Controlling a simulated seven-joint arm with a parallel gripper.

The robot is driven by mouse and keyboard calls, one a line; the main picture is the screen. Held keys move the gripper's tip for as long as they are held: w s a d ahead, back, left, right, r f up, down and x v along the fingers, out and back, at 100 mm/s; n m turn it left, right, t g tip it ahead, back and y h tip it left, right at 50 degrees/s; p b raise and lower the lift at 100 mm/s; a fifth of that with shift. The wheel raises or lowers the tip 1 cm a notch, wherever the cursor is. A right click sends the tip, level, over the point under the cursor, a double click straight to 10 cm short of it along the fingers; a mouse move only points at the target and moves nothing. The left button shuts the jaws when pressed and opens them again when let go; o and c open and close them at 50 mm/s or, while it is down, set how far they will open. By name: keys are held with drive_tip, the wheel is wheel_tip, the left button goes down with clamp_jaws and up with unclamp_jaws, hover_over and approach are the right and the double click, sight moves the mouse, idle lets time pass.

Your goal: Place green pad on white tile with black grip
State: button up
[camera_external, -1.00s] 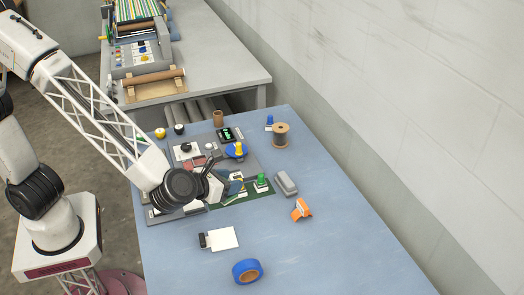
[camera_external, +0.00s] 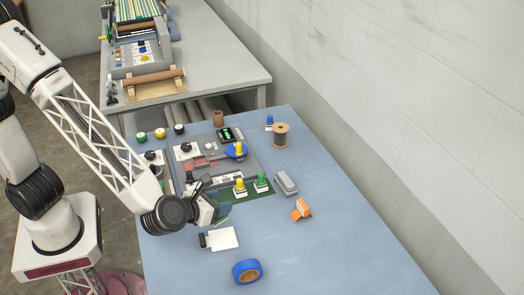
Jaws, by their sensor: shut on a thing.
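The white tile with the black grip (camera_external: 224,239) lies flat on the blue table, its black grip at its left end. My gripper (camera_external: 219,210) is above the table, just behind the tile in the picture. It is shut on the green pad (camera_external: 223,219), of which only a thin green edge shows at the fingertips. The rest of the pad is hidden by the gripper. The pad appears apart from the tile; its exact height is hard to tell.
Behind my gripper is a grey control panel (camera_external: 215,165) with a dark green strip bearing yellow and green knobs (camera_external: 262,179). A blue tape roll (camera_external: 247,271), an orange object (camera_external: 301,209) and a grey block (camera_external: 286,184) lie nearby. The table's right front is clear.

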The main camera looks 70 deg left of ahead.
drive_tip(key=shift+f, duration=0.1)
drive_tip(key=shift+f, duration=1.85)
drive_tip(key=shift+f, duration=2.05)
drive_tip(key=shift+f, duration=0.6)
drive_tip(key=o, duration=0.9)
drive_tip(key=shift+r, duration=0.15)
